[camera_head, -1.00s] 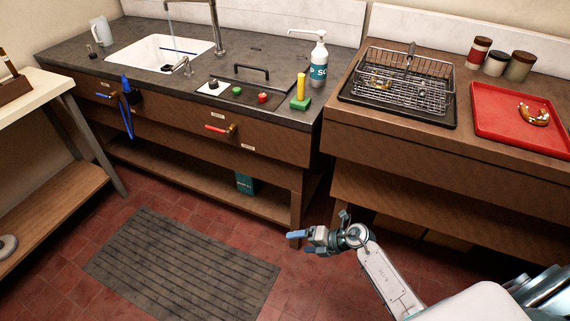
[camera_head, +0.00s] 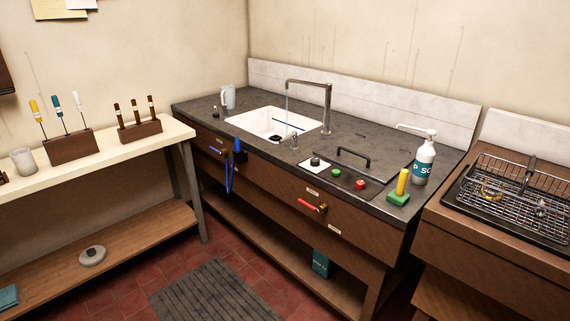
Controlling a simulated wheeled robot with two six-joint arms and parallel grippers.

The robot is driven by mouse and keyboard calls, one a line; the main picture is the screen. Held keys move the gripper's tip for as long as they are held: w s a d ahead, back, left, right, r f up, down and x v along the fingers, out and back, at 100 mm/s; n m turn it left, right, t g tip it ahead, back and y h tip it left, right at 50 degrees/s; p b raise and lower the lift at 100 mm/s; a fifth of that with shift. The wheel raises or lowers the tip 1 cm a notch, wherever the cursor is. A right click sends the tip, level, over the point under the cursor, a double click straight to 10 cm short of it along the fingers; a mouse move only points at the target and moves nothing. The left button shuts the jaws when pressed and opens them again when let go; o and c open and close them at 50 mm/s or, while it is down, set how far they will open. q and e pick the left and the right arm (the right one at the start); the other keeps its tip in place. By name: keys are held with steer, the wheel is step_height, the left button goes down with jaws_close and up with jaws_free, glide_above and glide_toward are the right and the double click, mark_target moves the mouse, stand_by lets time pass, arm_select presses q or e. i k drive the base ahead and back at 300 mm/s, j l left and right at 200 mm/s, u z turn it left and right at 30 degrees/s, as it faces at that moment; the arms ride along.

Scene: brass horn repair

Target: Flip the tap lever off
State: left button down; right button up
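The grey metal tap (camera_head: 328,108) stands behind the white sink (camera_head: 258,124), its spout over the basin. A thin pale stream of water (camera_head: 286,103) falls from the spout. A small metal lever (camera_head: 294,142) stands on the counter at the sink's front right. A red-handled lever on a brass valve (camera_head: 307,205) and a blue-handled one (camera_head: 216,150) are on the cabinet front; I cannot tell which is called the tap lever. Neither of my grippers is in view.
A control panel with a black handle (camera_head: 354,157), a soap bottle (camera_head: 424,163) and a green block with a yellow handle (camera_head: 398,195) are right of the sink. A wire rack (camera_head: 510,196) is at far right. A ribbed mat (camera_head: 217,289) lies on the floor.

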mark_target(294, 133)
steer(key=i+z, duration=0.25)
steer(key=i, duration=1.5)
